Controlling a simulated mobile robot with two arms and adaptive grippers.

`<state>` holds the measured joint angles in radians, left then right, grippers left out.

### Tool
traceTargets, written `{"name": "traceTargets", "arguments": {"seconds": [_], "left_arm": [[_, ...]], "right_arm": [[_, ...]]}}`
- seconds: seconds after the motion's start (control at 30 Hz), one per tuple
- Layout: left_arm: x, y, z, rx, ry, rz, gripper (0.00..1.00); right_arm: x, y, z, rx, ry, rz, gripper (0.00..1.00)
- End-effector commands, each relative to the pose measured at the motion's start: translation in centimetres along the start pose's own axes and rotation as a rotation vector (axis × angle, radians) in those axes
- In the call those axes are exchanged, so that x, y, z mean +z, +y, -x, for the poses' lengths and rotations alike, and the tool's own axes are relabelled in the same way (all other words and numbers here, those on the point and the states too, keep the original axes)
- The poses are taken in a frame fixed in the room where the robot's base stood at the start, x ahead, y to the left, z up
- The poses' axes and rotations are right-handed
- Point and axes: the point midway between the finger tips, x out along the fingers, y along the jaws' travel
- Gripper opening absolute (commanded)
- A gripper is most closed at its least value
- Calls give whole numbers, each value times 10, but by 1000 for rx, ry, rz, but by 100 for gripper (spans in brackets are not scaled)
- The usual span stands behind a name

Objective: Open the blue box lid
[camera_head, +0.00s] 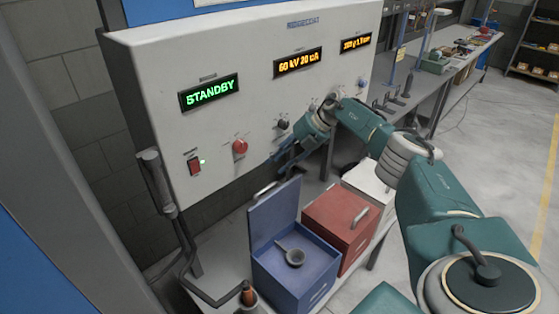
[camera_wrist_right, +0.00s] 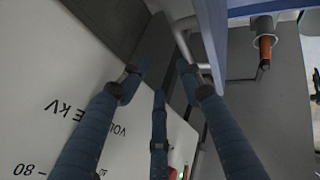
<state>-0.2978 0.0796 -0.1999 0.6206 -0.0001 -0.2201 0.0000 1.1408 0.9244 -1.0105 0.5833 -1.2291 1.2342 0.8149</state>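The blue box (camera_head: 290,287) stands on the bench, and its blue lid (camera_head: 275,212) is raised, standing roughly upright at the back of the box. A pale bar handle (camera_head: 265,190) is on the lid's far side near its top edge. A grey ladle-like item (camera_head: 292,256) shows inside the box. My right gripper (camera_head: 281,164) is just above the lid's top edge, its fingers apart and empty. The right wrist view shows its spread fingers (camera_wrist_right: 158,78) near the pale handle (camera_wrist_right: 186,38), with the blue lid edge (camera_wrist_right: 265,9) at the top. My left gripper is not in view.
A red box (camera_head: 328,216) with a handle stands right of the blue box, with a white box (camera_head: 368,183) behind it. The control panel (camera_head: 220,130) rises behind my gripper. A small orange-brown handled item (camera_head: 247,295) stands left of the blue box.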

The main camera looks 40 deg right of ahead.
Motion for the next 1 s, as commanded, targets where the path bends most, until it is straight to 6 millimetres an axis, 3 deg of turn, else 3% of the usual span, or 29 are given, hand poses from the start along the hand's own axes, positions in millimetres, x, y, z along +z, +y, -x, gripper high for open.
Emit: {"name": "traceTargets", "arguments": {"seconds": [0.03, 0.23, 0.7, 1.0], "left_arm": [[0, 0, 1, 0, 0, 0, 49], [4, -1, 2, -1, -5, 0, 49], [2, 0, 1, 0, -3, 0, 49], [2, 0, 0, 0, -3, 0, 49]], "right_arm": [[-5, 17, 7, 38, 6, 8, 41], [-4, 16, 14, 37, 5, 7, 41], [4, 3, 73, 8, 3, 0, 41], [5, 0, 79, 1, 3, -2, 41]]}}
